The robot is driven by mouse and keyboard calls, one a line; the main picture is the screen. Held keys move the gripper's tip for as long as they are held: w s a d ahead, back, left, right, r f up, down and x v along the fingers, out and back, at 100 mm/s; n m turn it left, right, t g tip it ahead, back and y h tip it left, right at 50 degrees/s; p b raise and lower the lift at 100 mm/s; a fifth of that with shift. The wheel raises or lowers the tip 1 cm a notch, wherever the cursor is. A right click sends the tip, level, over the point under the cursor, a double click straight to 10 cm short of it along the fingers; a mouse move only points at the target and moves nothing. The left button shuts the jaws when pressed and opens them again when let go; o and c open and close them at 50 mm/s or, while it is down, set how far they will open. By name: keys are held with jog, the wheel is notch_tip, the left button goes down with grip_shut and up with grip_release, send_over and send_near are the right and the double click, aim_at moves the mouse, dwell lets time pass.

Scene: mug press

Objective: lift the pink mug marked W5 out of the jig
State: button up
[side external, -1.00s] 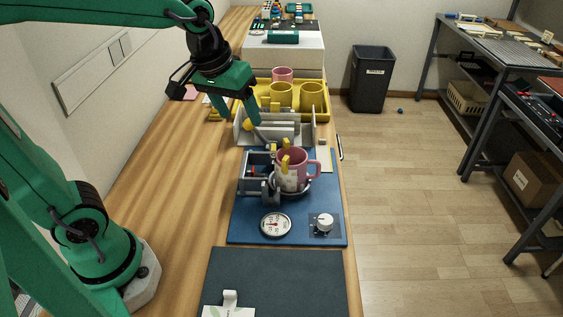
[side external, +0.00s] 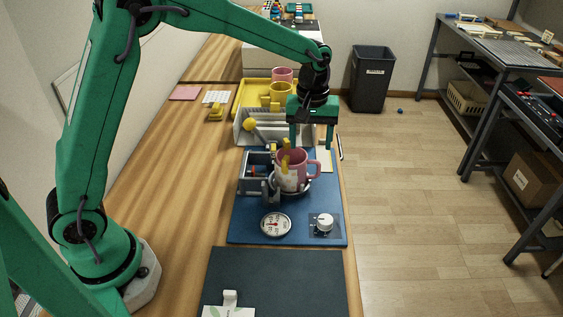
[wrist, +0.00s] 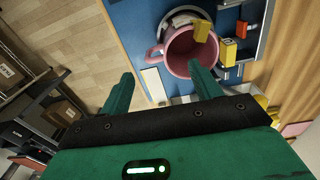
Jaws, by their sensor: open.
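The pink mug (side external: 293,172) stands upright in the jig (side external: 257,176) on the blue base plate, its handle to the right in the side view. A pale patch shows on its side; I cannot read a mark. Yellow clamp tips (side external: 285,160) sit at its rim. In the wrist view the mug (wrist: 188,50) is seen from above, open and empty-looking, with a yellow piece over its rim. My gripper (side external: 312,146) is open and empty, fingers pointing down, above and just behind the mug.
A yellow tray (side external: 240,100) behind holds a pink mug (side external: 282,75) and a yellow mug (side external: 281,92). A grey rack with a yellow ball knob (side external: 249,125) stands between. A dial (side external: 276,224) and a white knob (side external: 324,222) are in front. The dark mat (side external: 275,275) is mostly clear.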

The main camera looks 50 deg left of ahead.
aim_at(315, 161)
jog(key=shift+w+d+f+n, duration=0.2)
jog(key=shift+w+f, duration=0.15)
jog(key=shift+f, duration=0.25)
jog(key=shift+w+d+f+n, duration=0.15)
jog(key=shift+w+f, duration=0.15)
jog(key=shift+f, duration=0.25)
jog(key=shift+f, duration=1.3)
jog(key=shift+f, duration=0.1)
jog(key=shift+a+f, duration=0.15)
jog(key=shift+f, duration=2.35)
jog(key=shift+c, duration=0.2)
jog(key=shift+r, duration=0.1)
jog(key=c, duration=1.2)
